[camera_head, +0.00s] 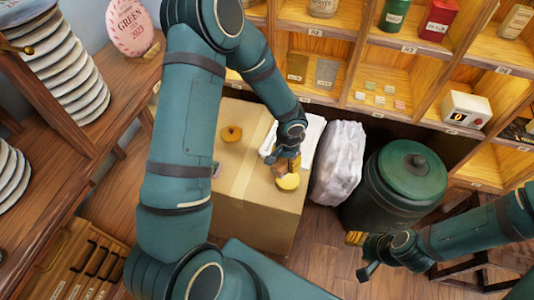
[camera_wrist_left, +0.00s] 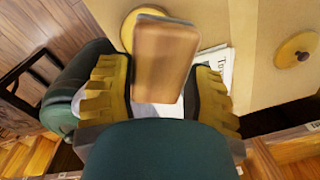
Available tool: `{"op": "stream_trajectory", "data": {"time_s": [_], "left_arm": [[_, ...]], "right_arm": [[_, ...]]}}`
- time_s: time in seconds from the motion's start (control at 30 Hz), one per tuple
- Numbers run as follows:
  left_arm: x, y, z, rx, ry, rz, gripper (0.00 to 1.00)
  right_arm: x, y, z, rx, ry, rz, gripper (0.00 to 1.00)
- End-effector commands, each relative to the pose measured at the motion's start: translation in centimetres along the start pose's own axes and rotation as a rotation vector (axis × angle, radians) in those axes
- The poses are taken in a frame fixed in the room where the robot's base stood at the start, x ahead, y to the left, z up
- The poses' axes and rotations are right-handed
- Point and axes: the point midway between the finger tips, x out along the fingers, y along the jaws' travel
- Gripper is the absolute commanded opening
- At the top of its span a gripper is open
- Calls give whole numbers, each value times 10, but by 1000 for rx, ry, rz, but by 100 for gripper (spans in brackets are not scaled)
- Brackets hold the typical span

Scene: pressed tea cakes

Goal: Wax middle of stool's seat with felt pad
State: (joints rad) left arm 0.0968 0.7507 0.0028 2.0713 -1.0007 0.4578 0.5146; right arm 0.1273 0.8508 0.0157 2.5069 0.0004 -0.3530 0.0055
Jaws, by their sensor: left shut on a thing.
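My left gripper (camera_head: 287,163) is shut on a brown rounded block, which I take for the felt pad (camera_wrist_left: 165,55). It is over the cardboard box (camera_head: 262,208), close to a round yellow tin (camera_head: 288,182). In the left wrist view the block covers much of the tin (camera_wrist_left: 140,17); whether they touch I cannot tell. A yellow disc with a knob, like a lid (camera_head: 232,133), lies apart on the box. My right gripper (camera_head: 364,256) is open and empty over the floor. A dark wooden frame, perhaps the stool (camera_head: 482,265), stands at the lower right, partly hidden by my right arm.
A white paper (camera_head: 305,140) lies on the box. A pale wrapped bundle (camera_head: 338,160) and a green lidded drum (camera_head: 405,175) stand to its right. Shelves (camera_head: 340,30) with goods line the back. Stacked plates (camera_head: 70,70) stand at the left. Some floor shows (camera_head: 320,250) below the drum.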

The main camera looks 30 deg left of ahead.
Motion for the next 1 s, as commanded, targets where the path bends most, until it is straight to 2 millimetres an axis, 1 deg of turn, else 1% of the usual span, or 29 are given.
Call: {"op": "stream_trajectory", "data": {"time_s": [0.03,0.1,0.2,0.37,0.5,0.8,1.0], "left_arm": [[-2,8,-5,68,0,-4,26],[-1,14,-9,128,2,-9,26],[2,16,-11,161,3,-12,26],[12,16,-10,157,3,-11,26],[25,17,-10,157,3,-11,26],[54,18,-10,154,3,-10,26],[60,18,-10,155,3,-11,26]], "right_arm": [[-6,-2,0,1,0,0,47],[-7,-2,0,1,0,0,47],[-5,-2,0,1,-1,0,47],[1,0,2,0,-5,0,47],[8,3,5,-2,-12,-1,47],[24,9,4,-3,-5,-1,47],[27,10,3,-4,-2,0,47]]}}
